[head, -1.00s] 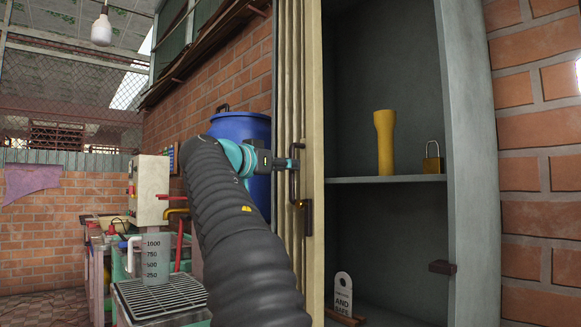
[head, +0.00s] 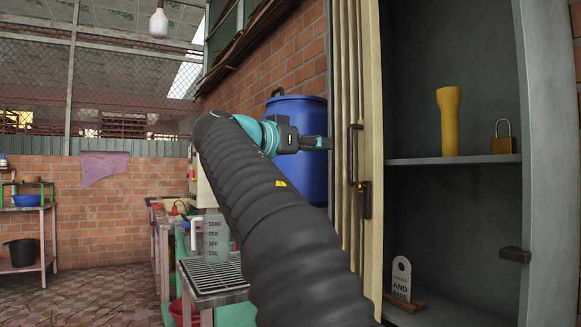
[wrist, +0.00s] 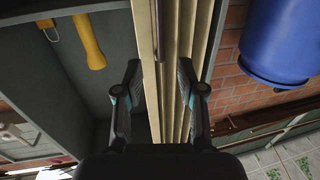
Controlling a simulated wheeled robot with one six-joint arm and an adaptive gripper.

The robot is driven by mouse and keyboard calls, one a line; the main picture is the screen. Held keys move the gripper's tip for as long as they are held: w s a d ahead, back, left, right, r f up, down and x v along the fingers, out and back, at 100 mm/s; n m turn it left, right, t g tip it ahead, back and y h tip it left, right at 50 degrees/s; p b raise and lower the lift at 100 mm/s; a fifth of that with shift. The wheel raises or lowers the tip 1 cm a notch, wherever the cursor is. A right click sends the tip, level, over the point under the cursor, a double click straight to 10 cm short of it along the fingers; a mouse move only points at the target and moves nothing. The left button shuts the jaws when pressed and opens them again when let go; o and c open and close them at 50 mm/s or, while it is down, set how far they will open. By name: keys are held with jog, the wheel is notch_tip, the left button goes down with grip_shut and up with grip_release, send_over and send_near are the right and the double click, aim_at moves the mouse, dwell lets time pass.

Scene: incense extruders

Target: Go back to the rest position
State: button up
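My gripper (head: 322,143) is in front of the blue barrel in the head view, a little left of the dark door handle (head: 351,155) and apart from it. In the wrist view its two fingers (wrist: 158,75) are spread with nothing between them. The pleated cream cabinet door (wrist: 167,110) lies beyond the fingers. The cabinet (head: 425,75) is open, with a yellow flashlight-shaped object (head: 450,120) and a brass padlock (head: 502,138) on its shelf (head: 440,160). The flashlight shape also shows in the wrist view (wrist: 88,40).
A blue barrel (head: 300,118) stands behind my gripper. A measuring jug (head: 215,238) stands on a grated table (head: 215,280) at my arm's left. A small sign (head: 401,278) stands in the lower cabinet. Open floor (head: 95,295) lies at the left.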

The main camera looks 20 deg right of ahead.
jog(key=w+a+f+n+t+y, duration=0.2)
jog(key=w+a+f+n+y, duration=0.15)
jog(key=w+f+n, duration=0.6)
jog(key=s+a+f+n+y, duration=0.2)
jog(key=f+y, duration=0.1)
jog(key=f, duration=0.5)
jog(key=s+a+f+n+y, duration=0.1)
jog(key=s+f+n+y, duration=0.1)
jog(key=f, duration=0.6)
jog(key=s+a+f+y, duration=0.3)
jog(key=s+f, duration=0.5)
jog(key=s, duration=0.2)
jog(key=s+a+f+n+g+y, duration=0.1)
jog(key=s+a+f+y, duration=0.2)
jog(key=s+f, duration=0.6)
jog(key=s+a+f+y, duration=0.3)
jog(key=s+a+f, duration=0.2)
jog(key=s+f, duration=0.3)
jog(key=s, duration=0.3)
jog(key=shift+s+f, duration=0.2)
jog(key=shift+f, duration=0.15)
